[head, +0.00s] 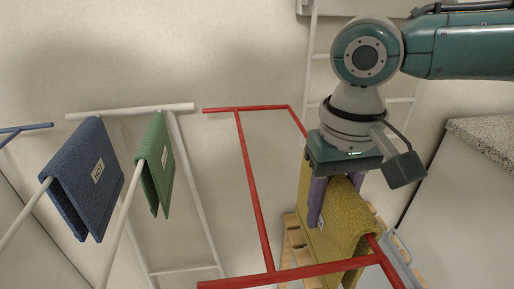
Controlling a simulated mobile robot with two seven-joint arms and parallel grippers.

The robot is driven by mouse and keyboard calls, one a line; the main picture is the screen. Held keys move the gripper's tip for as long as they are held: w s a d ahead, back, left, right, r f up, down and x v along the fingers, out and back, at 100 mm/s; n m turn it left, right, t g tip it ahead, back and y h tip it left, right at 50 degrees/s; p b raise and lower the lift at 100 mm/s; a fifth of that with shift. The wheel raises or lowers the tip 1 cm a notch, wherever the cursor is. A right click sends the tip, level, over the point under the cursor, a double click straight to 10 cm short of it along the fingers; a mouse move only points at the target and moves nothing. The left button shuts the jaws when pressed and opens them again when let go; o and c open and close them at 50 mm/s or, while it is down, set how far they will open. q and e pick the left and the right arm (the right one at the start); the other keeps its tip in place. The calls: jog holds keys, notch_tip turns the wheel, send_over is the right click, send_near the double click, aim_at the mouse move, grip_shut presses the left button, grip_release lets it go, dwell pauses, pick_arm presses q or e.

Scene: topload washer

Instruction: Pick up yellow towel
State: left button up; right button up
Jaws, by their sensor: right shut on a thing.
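The yellow towel (344,215) hangs folded over a bar of the red rack (254,195) at the lower right of the head view. My right gripper (326,212) comes down from above with its purple fingers at the towel's upper part. It is shut on the towel, with one finger seen against the left face and the other partly hidden. The towel still lies along the red rack's right side. My left gripper is not in view.
A blue towel (84,180) and a green towel (156,165) hang on white racks (192,170) at the left. A speckled countertop (482,138) on a white cabinet stands at the right. A wooden slatted item (291,232) shows behind the yellow towel.

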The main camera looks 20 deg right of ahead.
grip_shut()
jog(key=shift+r, duration=0.1)
